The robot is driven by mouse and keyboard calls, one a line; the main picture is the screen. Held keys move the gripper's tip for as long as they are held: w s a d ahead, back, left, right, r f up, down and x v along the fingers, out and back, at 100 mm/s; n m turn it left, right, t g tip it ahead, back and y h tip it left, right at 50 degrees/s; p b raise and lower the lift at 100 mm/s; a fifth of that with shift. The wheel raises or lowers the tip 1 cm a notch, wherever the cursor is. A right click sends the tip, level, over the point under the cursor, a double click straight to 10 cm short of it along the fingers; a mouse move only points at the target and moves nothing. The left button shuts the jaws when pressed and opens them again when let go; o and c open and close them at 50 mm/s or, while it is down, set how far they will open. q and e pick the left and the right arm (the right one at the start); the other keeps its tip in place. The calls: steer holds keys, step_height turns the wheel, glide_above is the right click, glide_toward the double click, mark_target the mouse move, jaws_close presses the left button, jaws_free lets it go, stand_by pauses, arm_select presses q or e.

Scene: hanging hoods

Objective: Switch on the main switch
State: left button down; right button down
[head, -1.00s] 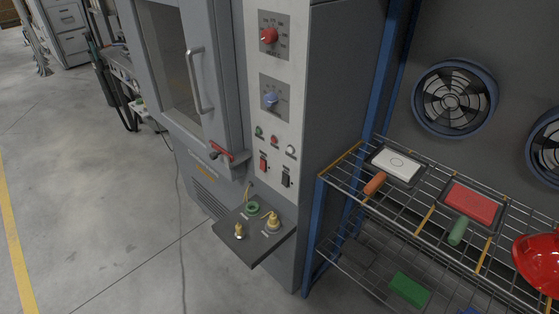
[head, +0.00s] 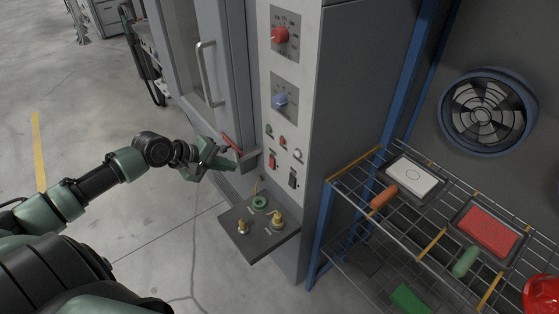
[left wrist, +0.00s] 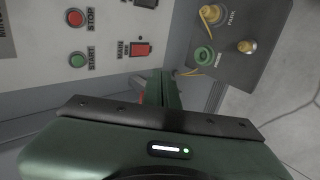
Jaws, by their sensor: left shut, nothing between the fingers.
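The main switch (head: 272,160) is a small red rocker on the light control panel, below the buttons. In the left wrist view the red main switch (left wrist: 141,49) sits beside a label that seems to read MAIN. Whether it is on or off is too small to tell. My left gripper (head: 226,152) is shut and empty, left of the switch and apart from it in the head view, close to the red-handled door latch. In the left wrist view its green fingers (left wrist: 160,88) are together, just below the switch. My right gripper is not in view.
A black switch (head: 293,179) is right of the main switch. Start and stop buttons and two knobs (head: 280,35) are above. The red-handled latch (head: 232,144) juts out nearby. A shelf with brass fittings (head: 259,228) projects below. A wire rack (head: 433,240) stands right.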

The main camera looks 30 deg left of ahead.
arm_select(q)
steer(key=shift+d+r, duration=0.15)
steer(key=shift+r, duration=0.1)
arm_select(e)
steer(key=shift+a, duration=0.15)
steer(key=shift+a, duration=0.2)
arm_select(q)
glide_toward(271, 167)
step_height(271, 167, down, 4)
steer(key=w, duration=0.2)
steer(key=w+d+p, duration=0.1)
steer(key=w, duration=0.1)
steer(key=shift+d+f+p, duration=0.15)
steer(key=shift+d+p, duration=0.1)
steer(key=shift+p, duration=0.05)
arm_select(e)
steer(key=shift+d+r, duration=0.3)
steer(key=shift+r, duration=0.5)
